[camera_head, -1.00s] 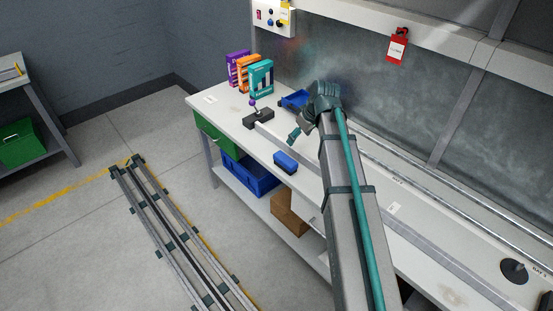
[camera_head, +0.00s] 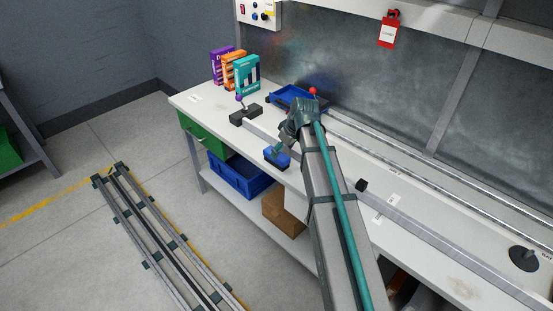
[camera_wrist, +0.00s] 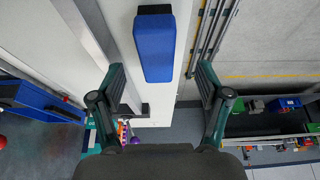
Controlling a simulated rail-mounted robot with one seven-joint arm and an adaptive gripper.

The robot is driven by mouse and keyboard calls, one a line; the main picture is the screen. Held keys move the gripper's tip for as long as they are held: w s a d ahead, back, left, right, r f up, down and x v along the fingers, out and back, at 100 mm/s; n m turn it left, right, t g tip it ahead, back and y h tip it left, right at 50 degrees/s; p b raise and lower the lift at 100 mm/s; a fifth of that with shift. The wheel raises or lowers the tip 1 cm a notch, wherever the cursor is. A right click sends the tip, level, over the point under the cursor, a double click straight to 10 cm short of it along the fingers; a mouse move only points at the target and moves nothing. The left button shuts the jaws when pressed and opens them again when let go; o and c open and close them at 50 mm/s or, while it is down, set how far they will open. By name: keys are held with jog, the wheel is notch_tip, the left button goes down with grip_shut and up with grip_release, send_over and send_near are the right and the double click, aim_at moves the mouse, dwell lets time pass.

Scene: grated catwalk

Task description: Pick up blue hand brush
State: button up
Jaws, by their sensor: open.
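The blue hand brush (camera_head: 274,160) lies near the front edge of the white workbench (camera_head: 225,110). In the wrist view the brush (camera_wrist: 154,50) is a blue block with a dark end at the top. My gripper (camera_wrist: 160,78) is open and empty, its two dark fingers apart on either side of the brush's lower end in that picture. I cannot tell the height gap between fingers and brush. In the head view my gripper (camera_head: 283,147) is just above the brush and hides part of it.
Behind the brush are a blue tray (camera_head: 276,101), a black block with a purple-knobbed lever (camera_head: 246,115) and upright boxes (camera_head: 246,75). A metal rail strip (camera_head: 405,222) runs along the bench. The floor (camera_head: 80,235) lies beyond the front edge.

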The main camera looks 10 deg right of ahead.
jog(key=shift+x, duration=1.1)
jog(key=p+x, duration=0.1)
jog(key=x, duration=0.1)
jog(key=w+x, duration=0.1)
jog(key=x, duration=0.1)
jog(key=shift+r+p, duration=0.15)
jog(key=shift+p, duration=0.2)
jog(key=shift+a+f, duration=0.15)
jog(key=shift+f, duration=0.35)
jog(key=shift+f, duration=0.25)
jog(key=c, duration=1.3)
